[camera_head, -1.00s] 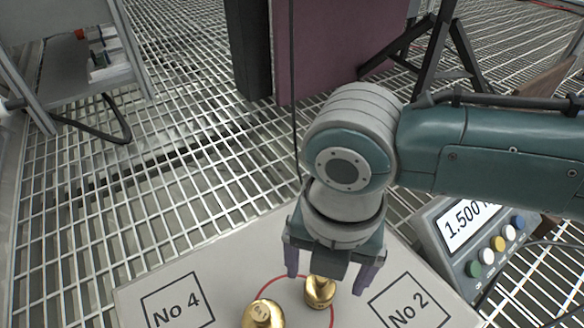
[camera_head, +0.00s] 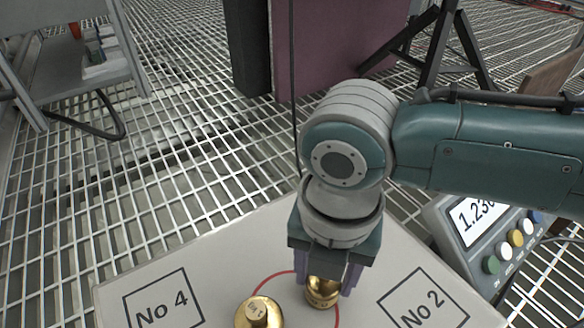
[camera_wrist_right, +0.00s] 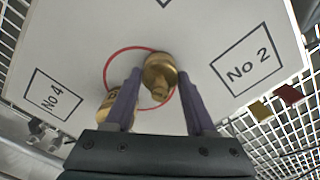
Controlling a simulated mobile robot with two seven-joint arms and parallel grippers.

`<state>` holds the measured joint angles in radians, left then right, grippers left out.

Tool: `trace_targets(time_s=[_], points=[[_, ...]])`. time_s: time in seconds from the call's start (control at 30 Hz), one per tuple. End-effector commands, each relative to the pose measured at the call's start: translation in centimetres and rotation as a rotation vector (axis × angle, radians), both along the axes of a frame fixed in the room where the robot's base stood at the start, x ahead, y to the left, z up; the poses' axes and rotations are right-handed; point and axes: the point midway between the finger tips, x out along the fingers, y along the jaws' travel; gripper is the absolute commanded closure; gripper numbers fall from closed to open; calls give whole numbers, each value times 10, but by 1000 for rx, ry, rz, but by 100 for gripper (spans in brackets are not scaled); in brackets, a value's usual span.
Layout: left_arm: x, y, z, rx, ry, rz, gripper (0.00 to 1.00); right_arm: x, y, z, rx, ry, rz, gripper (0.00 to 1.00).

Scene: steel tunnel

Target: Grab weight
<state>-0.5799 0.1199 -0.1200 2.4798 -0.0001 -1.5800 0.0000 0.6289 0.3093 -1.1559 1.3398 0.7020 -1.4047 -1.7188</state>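A brass weight (camera_head: 322,291) stands at the red circle on the white board (camera_head: 225,255). My right gripper (camera_head: 326,280) reaches down over it, with one finger on each side, closed in on it. In the right wrist view this weight (camera_wrist_right: 159,76) lies between the purple fingertips (camera_wrist_right: 159,75). A second brass weight (camera_head: 258,312) stands left of it, and shows partly behind a finger in the right wrist view (camera_wrist_right: 113,104). I see no clear lift off the board. My left gripper is not in view.
The board has printed squares No 4 (camera_head: 163,303) and No 2 (camera_head: 421,302). A scale display with coloured buttons (camera_head: 490,235) stands at the right. A grey shelf (camera_head: 80,65) is at upper left. Metal grating floor surrounds the board.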

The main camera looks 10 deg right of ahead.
Motion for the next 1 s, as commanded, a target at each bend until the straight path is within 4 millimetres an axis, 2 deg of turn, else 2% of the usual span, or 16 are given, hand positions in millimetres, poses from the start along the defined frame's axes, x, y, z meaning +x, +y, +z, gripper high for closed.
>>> trace_targets(time_s=[0.07,0.43,1.0], points=[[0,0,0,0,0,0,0,0,0,0,-1,0,0,58],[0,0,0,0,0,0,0,0,0,0,-1,0,0,100],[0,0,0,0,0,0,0,0,0,1,1,0,0,100]])
